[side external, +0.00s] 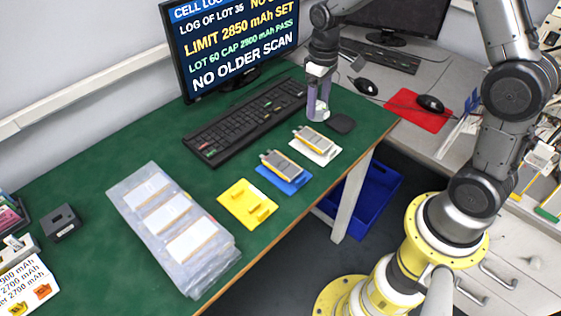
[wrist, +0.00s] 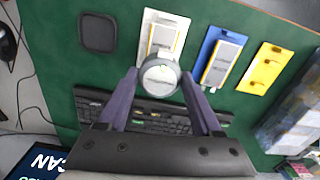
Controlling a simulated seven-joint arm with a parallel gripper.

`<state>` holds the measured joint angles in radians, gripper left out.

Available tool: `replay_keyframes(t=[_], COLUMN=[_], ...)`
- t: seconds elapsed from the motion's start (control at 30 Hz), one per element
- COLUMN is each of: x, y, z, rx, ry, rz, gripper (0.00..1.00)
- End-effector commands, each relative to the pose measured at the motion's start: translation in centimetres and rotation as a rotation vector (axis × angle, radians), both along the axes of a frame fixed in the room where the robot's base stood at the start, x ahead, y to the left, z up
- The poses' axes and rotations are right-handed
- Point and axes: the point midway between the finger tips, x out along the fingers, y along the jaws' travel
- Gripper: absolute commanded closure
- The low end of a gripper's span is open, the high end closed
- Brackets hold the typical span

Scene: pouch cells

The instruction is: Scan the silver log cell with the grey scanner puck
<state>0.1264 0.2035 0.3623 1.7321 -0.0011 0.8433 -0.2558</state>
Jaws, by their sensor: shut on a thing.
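My gripper (side external: 318,114) is shut on the round grey scanner puck (wrist: 160,76), held between the fingertips. In the side view it hangs above the green table, behind the white tray (side external: 326,159). One silver cell (side external: 314,137) lies on the white tray; in the wrist view the puck overlaps the near end of this cell (wrist: 163,38), and I cannot tell the height between them. Another silver cell (side external: 281,163) lies on the blue tray (side external: 290,187). The yellow tray (side external: 236,192) is empty. Which cell is the log cell I cannot tell.
A monitor (side external: 240,40) shows "LIMIT 2850 mAh SET", "LOT 60 CAP 2900 mAh PASS" and "NO OLDER SCAN". A keyboard (side external: 245,120) lies behind the trays. A dark square pad (side external: 341,123) is beside the white tray. Clear plastic sleeves (side external: 170,225) lie left.

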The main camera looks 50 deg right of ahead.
Motion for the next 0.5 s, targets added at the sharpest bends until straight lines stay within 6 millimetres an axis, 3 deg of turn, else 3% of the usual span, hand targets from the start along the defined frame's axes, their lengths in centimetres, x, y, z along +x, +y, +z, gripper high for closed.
replay_keyframes(t=[0.33,0.5], x=[0.2,0.7], y=[0.2,4.1], z=[0.0,-0.5], rx=[0.0,0.0], ry=[-0.006,-0.007], rz=[0.06,0.246], gripper=[0.95,0.95])
